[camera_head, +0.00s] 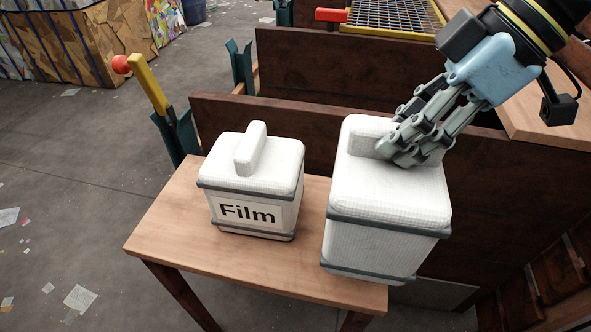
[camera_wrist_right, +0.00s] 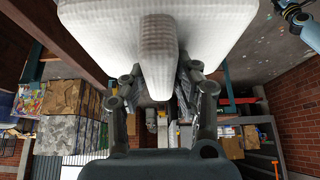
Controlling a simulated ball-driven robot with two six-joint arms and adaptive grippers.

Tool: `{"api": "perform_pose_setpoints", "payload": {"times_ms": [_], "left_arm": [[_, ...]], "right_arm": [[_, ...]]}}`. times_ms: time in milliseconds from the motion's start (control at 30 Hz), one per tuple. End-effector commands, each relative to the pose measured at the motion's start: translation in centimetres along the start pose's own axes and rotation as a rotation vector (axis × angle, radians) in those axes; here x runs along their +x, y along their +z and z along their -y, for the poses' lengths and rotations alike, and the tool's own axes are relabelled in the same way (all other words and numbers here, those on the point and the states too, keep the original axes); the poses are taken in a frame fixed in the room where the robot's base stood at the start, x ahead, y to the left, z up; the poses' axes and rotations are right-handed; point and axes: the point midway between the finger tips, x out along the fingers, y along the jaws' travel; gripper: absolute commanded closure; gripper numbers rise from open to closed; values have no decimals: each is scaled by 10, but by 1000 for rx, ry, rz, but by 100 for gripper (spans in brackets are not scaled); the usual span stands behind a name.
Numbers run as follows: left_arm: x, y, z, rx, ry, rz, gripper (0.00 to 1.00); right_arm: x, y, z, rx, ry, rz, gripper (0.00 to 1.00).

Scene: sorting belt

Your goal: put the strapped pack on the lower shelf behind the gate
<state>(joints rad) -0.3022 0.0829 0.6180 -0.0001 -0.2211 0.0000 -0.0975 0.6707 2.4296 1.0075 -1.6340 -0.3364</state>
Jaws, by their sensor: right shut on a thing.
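A white strapped pack (camera_head: 380,245) with dark grey bands and a top handle is at the right end of a small wooden table (camera_head: 160,235). It overhangs the table's right edge in the picture and looks raised, but its underside is hidden. My right gripper (camera_head: 405,145) is shut on its handle from above. In the right wrist view the fingers (camera_wrist_right: 177,85) lie on both sides of the white handle (camera_wrist_right: 158,50). A second white banded pack (camera_head: 250,165), labelled "Film", stands upright on the table to the left. I cannot clearly make out a lower shelf.
Dark wooden panels (camera_head: 300,60) stand behind the table. A yellow lever with a red knob (camera_head: 149,84) rises from a green post beside them. A wire-mesh rack (camera_head: 395,14) is at the back. Open floor with scraps (camera_head: 80,298) lies to the left.

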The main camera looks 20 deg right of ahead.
Motion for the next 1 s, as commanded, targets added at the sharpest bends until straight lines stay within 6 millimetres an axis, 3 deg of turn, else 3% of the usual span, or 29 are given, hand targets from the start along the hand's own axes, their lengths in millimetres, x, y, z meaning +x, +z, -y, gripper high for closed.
{"api": "perform_pose_setpoints", "payload": {"times_ms": [267, 700, 1000], "left_arm": [[3, 3, -3, -1, 3, 4, 60], [6, -3, -4, -2, 4, -6, 60], [5, -4, -4, -2, 4, -7, 60]], "right_arm": [[22, -5, -25, 5, 0, -8, 100], [80, -13, -96, 3, 2, -4, 100], [98, -7, -104, 2, 0, -1, 100]]}}
